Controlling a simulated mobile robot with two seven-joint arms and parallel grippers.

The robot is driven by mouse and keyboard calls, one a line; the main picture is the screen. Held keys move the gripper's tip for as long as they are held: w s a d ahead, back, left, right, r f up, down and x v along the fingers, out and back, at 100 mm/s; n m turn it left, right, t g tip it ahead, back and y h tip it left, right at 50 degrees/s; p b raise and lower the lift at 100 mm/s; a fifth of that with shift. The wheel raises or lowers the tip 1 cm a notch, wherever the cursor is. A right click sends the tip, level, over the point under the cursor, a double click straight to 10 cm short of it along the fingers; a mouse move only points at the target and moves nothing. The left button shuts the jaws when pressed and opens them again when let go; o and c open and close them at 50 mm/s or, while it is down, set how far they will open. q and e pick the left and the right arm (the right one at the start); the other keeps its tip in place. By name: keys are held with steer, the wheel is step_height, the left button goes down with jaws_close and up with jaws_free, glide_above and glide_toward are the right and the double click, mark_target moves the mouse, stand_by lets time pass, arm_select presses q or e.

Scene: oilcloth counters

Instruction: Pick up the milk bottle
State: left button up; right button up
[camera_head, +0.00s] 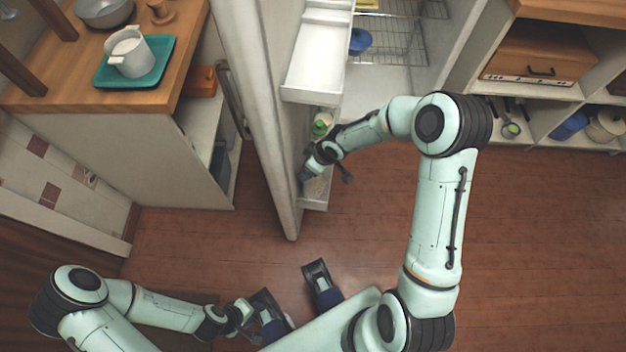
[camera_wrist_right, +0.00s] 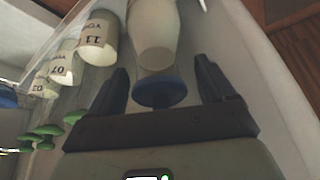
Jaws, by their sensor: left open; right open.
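In the right wrist view, a pale bottle with a blue cap (camera_wrist_right: 155,40), which looks like the milk bottle, stands on the fridge door shelf. My right gripper (camera_wrist_right: 163,72) is open, with one finger on each side of the capped end. Whether the fingers touch it cannot be told. In the head view, my right gripper (camera_head: 325,177) reaches into the lower door shelf, and the bottle cannot be made out there. My left gripper (camera_head: 293,297) is open and empty, low in the head view, away from the fridge.
The open fridge door (camera_head: 262,110) stands left of my right arm. A counter with a teal tray (camera_head: 103,78) and mug is at left. The wooden floor (camera_head: 540,250) is clear at right.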

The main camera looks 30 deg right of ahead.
jaws_close()
steer(key=shift+w+r, duration=0.1)
